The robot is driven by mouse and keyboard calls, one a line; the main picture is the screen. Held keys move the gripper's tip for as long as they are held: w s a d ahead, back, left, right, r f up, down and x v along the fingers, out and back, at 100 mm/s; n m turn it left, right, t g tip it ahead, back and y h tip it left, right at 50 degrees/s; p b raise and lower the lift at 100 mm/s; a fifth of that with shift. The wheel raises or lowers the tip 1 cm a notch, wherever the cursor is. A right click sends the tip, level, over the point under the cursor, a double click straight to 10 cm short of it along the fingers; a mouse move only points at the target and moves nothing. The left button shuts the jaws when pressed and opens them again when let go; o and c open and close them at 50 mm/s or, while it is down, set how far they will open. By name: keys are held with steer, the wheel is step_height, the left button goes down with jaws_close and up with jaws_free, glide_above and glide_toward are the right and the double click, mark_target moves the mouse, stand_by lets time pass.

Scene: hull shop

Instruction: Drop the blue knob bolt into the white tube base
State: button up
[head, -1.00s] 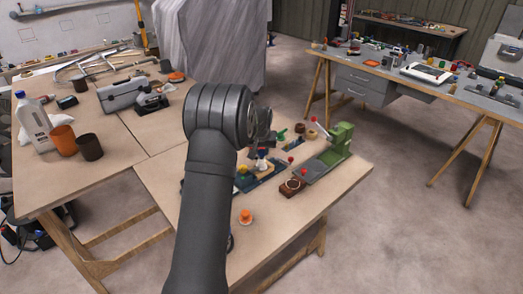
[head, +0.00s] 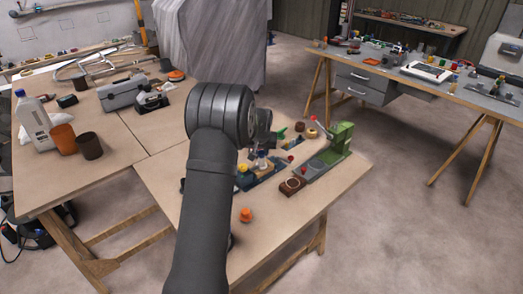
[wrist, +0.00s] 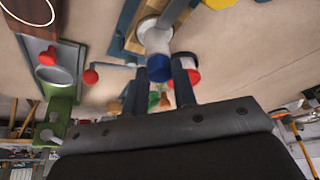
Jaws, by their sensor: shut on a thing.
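My gripper (wrist: 159,82) is shut on the blue knob bolt (wrist: 159,69), with a dark finger on each side of the blue knob. The white tube base (wrist: 155,38) is directly in line with the knob in the wrist view, in a blue-and-wood holder. In the head view the white tube base (head: 262,163) stands just under my gripper (head: 264,146). The knob looks very close to the tube's mouth. The bolt's shank is hidden, so I cannot tell whether it is inside the tube.
A green clamp (head: 337,140) with a red-tipped lever stands to the right. A brown block (head: 292,185) and an orange knob (head: 246,215) are nearer the front. A red knob (wrist: 192,75) shows close beside one finger. The table's front right is clear.

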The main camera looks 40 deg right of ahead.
steer(key=o, duration=0.7)
steer(key=shift+v, duration=5.5)
steer(key=shift+f, duration=0.1)
steer(key=x, duration=0.8)
steer(key=shift+w+f, duration=0.1)
steer(key=shift+f, duration=0.1)
